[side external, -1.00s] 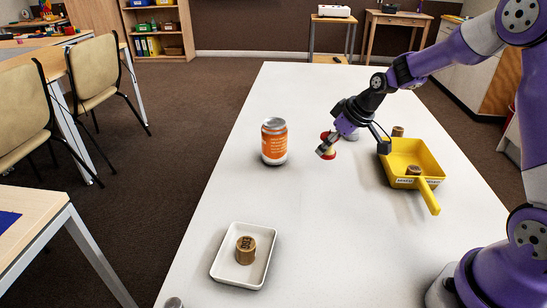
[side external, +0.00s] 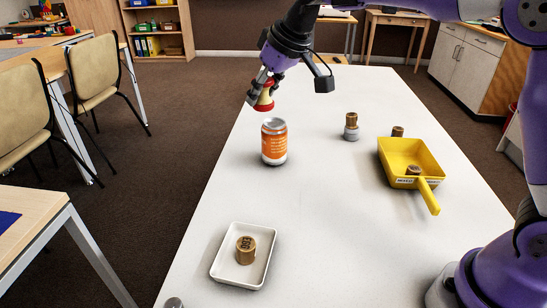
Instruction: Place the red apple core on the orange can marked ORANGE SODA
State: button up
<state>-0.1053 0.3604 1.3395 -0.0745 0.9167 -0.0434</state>
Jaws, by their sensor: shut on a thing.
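The orange can (side external: 274,143) stands upright on the white table, with a silver top and white lettering too small to read. My gripper (side external: 262,95) is shut on the red apple core (side external: 264,97), which has red ends and a pale yellow middle. It holds the core in the air just above the can, a little to the left of the can's middle in the picture. A gap shows between the core and the can's top. The core is slightly tilted.
A yellow dustpan (side external: 400,160) with a cork-like piece (side external: 413,170) inside lies at the right. Another such piece (side external: 397,131) stands behind it. One more (side external: 351,119) sits on a grey base (side external: 351,134). A white tray (side external: 225,272) holds a brown stamped cork (side external: 246,250) in front.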

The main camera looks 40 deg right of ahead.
jog(key=shift+w+a+r, duration=0.25)
jog(key=shift+a+r, duration=0.2)
jog(key=shift+r, duration=0.1)
jog(key=shift+w+a+r, duration=0.25)
jog(key=shift+a+r, duration=0.15)
jog(key=shift+r, duration=0.15)
jog(key=shift+w, duration=0.15)
send_over(275, 122)
notch_tip(275, 122, down, 6)
jog(key=shift+f, duration=2.25)
jog(key=shift+f, duration=0.1)
jog(key=o, duration=1.1)
